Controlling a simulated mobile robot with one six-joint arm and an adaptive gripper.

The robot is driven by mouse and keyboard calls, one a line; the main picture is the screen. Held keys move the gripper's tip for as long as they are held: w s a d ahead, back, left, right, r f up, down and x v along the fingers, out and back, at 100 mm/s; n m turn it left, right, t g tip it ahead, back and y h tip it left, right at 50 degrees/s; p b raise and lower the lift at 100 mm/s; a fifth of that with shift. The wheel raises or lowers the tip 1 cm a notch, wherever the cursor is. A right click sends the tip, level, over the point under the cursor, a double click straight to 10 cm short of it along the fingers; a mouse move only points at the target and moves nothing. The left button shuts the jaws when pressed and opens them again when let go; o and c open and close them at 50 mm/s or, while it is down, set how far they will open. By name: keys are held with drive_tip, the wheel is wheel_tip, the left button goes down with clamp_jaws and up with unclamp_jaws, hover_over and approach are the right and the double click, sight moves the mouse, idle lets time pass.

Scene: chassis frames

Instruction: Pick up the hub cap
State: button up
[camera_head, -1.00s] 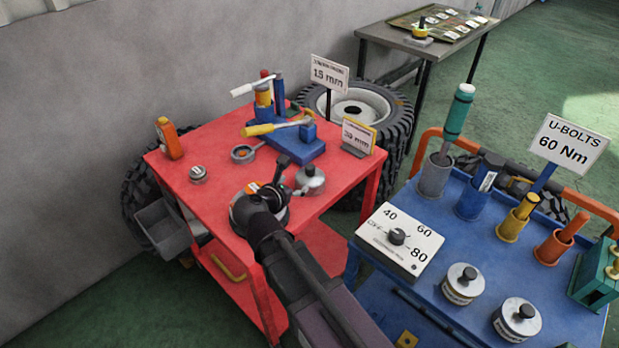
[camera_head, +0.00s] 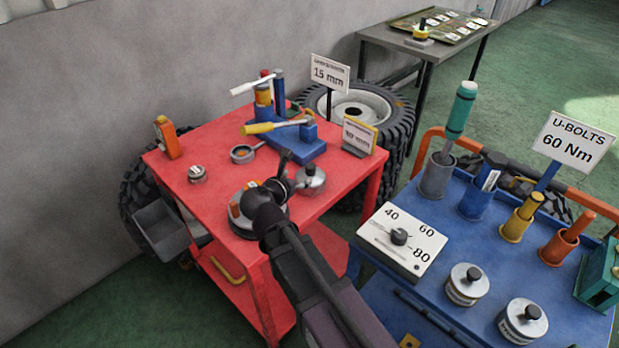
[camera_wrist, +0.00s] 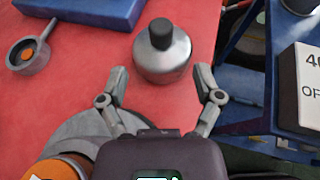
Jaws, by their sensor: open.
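The hub cap appears to be the silver domed piece with a black knob (camera_head: 311,181) on the red cart top, near its right edge. In the wrist view the silver dome (camera_wrist: 160,66) sits upright just ahead of my gripper (camera_wrist: 161,76). The two fingers are spread apart, one toward each side of the dome, with red surface showing between them and it. They do not visibly touch it. In the head view my gripper (camera_head: 282,165) is just left of the dome, partly hidden by my own arm.
A grey round piece with an orange part (camera_head: 238,214) lies close beside my arm. A small grey cup with a handle (camera_head: 243,153) and a blue stand (camera_head: 300,150) are behind. The blue cart (camera_head: 450,318) with a dial box (camera_head: 400,240) is to the right.

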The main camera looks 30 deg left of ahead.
sight(308, 170)
drive_tip(key=shift+b+x, duration=0.5)
drive_tip(key=shift+x, duration=1.45)
drive_tip(key=shift+b+x, duration=1.05)
drive_tip(key=shift+x, duration=1.55)
clamp_jaws()
